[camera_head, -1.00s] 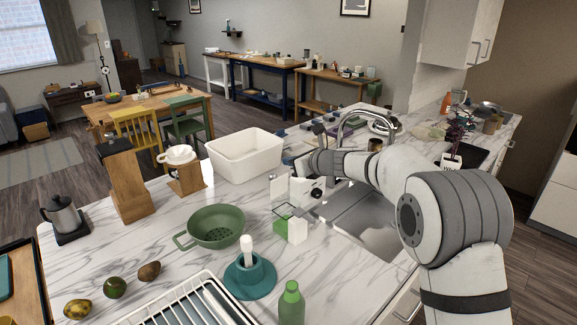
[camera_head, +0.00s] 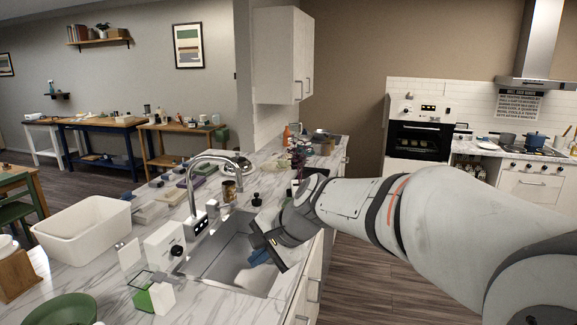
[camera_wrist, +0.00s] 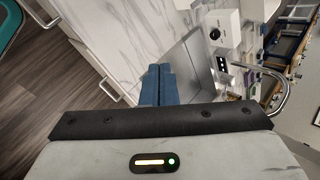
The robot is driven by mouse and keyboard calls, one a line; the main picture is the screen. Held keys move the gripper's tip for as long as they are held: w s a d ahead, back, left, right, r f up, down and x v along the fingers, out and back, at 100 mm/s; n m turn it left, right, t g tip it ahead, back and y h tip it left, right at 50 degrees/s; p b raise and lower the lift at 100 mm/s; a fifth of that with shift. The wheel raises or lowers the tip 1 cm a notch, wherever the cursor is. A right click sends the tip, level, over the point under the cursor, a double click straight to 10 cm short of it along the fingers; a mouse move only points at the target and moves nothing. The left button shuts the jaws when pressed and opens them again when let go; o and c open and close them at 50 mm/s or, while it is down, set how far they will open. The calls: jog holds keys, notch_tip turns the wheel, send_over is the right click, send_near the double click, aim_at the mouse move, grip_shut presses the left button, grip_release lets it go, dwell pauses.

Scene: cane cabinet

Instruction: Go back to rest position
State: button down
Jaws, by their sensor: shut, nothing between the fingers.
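My gripper (camera_head: 260,257) shows in the head view at the end of my arm, over the right part of the sink (camera_head: 222,262). Its blue fingers point down and left, with nothing between them. In the wrist view the two blue fingers of my gripper (camera_wrist: 157,84) lie side by side, shut, above the counter edge and the sink (camera_wrist: 187,68). My arm stretches from the right edge of the head view toward the sink.
The tall faucet (camera_head: 190,190) rises behind the sink. A white tub (camera_head: 85,229), a white box with a black knob (camera_head: 163,245) and a green colander (camera_head: 62,310) stand on the marble counter. An oven (camera_head: 418,138) and open wooden floor (camera_head: 375,270) lie to the right.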

jog(key=s+d+f+n+h+b, duration=0.1)
jog(key=s+d+f+n+h, duration=0.2)
jog(key=s+d, duration=0.6)
jog(key=s+d+f+n+h+b, duration=0.1)
jog(key=s+d+f+n+h, duration=0.2)
jog(key=s+d, duration=0.6)
jog(key=d+f+n, duration=0.2)
jog(key=d+f, duration=0.1)
jog(key=shift+s+h, duration=0.4)
